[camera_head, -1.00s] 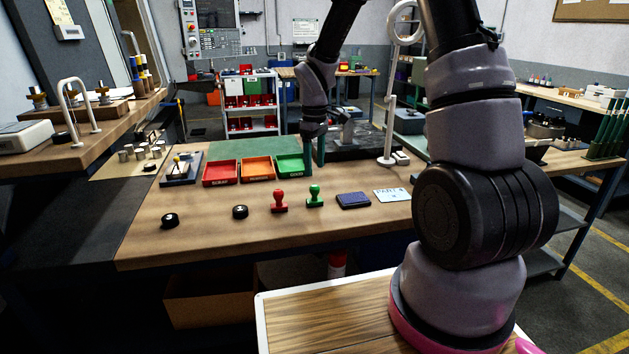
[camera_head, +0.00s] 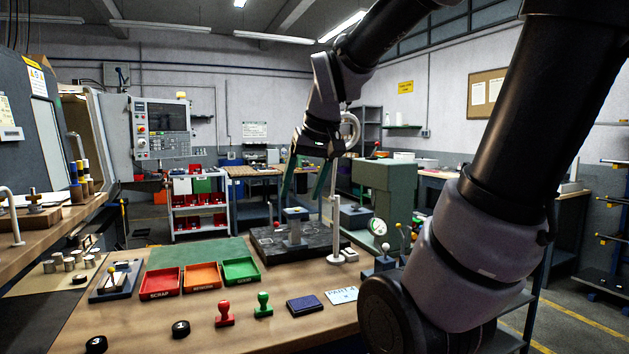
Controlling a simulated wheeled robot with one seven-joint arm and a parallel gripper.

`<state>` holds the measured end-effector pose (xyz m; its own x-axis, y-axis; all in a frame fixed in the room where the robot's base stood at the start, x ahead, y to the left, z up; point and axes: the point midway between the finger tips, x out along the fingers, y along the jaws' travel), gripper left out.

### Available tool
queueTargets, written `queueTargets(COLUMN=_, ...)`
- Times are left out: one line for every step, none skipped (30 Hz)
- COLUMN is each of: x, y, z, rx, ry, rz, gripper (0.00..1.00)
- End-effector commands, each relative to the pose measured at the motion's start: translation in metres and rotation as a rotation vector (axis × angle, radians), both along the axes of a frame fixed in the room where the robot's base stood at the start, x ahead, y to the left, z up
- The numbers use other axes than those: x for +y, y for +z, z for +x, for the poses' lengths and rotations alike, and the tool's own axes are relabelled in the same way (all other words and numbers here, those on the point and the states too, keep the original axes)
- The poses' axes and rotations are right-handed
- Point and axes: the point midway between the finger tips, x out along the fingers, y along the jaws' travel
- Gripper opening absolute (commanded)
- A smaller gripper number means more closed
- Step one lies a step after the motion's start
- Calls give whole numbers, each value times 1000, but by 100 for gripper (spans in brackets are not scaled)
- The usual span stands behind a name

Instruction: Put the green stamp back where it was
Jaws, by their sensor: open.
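The green stamp (camera_head: 263,305) stands upright on the wooden bench near its front, handle up. The red stamp (camera_head: 224,314) stands just to its left. A dark blue ink pad (camera_head: 305,305) lies to its right, with a card (camera_head: 341,295) marked PART beyond it. My gripper (camera_head: 304,198) is open and empty, raised above the back of the bench, fingers pointing down over the dark granite-like plate. It is well behind and above the green stamp, not touching it.
Red, orange and green trays (camera_head: 240,271) stand in a row behind the stamps. Black round pieces (camera_head: 180,329) lie at the front left. A white post (camera_head: 336,225) stands right of the dark plate (camera_head: 270,245). My arm covers the right bench end.

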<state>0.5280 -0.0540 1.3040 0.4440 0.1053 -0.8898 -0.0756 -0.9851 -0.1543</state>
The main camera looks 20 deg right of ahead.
Motion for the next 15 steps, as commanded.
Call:
queueTargets(x=-2, y=9, z=-16, rx=-36, ry=-48, rz=40, gripper=68)
queueTargets(x=-3, y=12, z=-23, rx=-51, ry=-76, rz=63, gripper=68)
queueTargets(x=-3, y=15, z=-32, rx=-67, ry=-106, rz=94, gripper=68)
queueTargets(x=-3, y=17, z=-38, rx=-78, ry=-126, rz=113, gripper=68)
queueTargets(x=-4, y=19, z=-43, rx=-88, ry=-144, rz=131, gripper=68)
queueTargets(x=-4, y=20, z=-49, rx=-98, ry=-163, rz=151, gripper=68)
queueTargets(x=-4, y=22, z=-52, rx=-104, ry=-176, rz=165, gripper=68)
queueTargets(x=-4, y=22, z=-55, rx=-109, ry=-185, rz=175, gripper=68)
queueTargets(x=-4, y=23, z=-57, rx=-114, ry=-193, rz=185, gripper=68)
queueTargets(x=-4, y=23, z=-59, rx=-117, ry=-198, rz=191, gripper=68)
queueTargets(x=-4, y=23, z=-60, rx=-117, ry=-202, rz=195, gripper=68)
queueTargets(x=-4, y=23, z=-60, rx=-118, ry=-205, rz=197, gripper=68)
queueTargets(x=-4, y=23, z=-60, rx=-118, ry=-205, rz=198, gripper=68)
queueTargets(x=-4, y=23, z=-60, rx=-118, ry=-206, rz=199, gripper=68)
queueTargets(x=-4, y=23, z=-60, rx=-118, ry=-205, rz=197, gripper=68)
